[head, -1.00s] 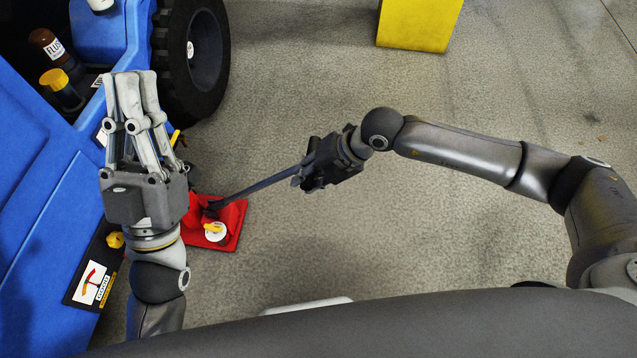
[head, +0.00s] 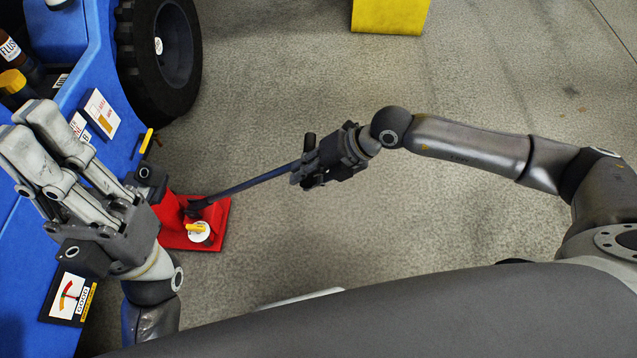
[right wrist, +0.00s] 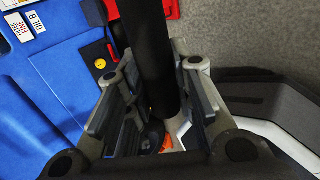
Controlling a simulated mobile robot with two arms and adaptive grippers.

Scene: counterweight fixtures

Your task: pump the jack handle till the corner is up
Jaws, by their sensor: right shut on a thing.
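The red jack (head: 213,212) sits on the floor beside the blue machine (head: 95,45). A white cap with a yellow lever (head: 199,231) is on its near side. The dark jack handle (head: 250,182) slopes from the jack up to the right. My right gripper (head: 300,173) is shut on the handle's outer end. In the right wrist view the handle (right wrist: 145,50) runs between the fingers. My left gripper (head: 45,150) hangs over the blue machine, left of the jack, and hides part of both. Its fingers point up-left, and I see nothing in them.
A black wheel (head: 160,60) of the machine stands behind the jack. A gauge card (head: 70,297) is on the machine's near side. A yellow block (head: 390,14) stands at the back. The concrete floor right of the jack is clear.

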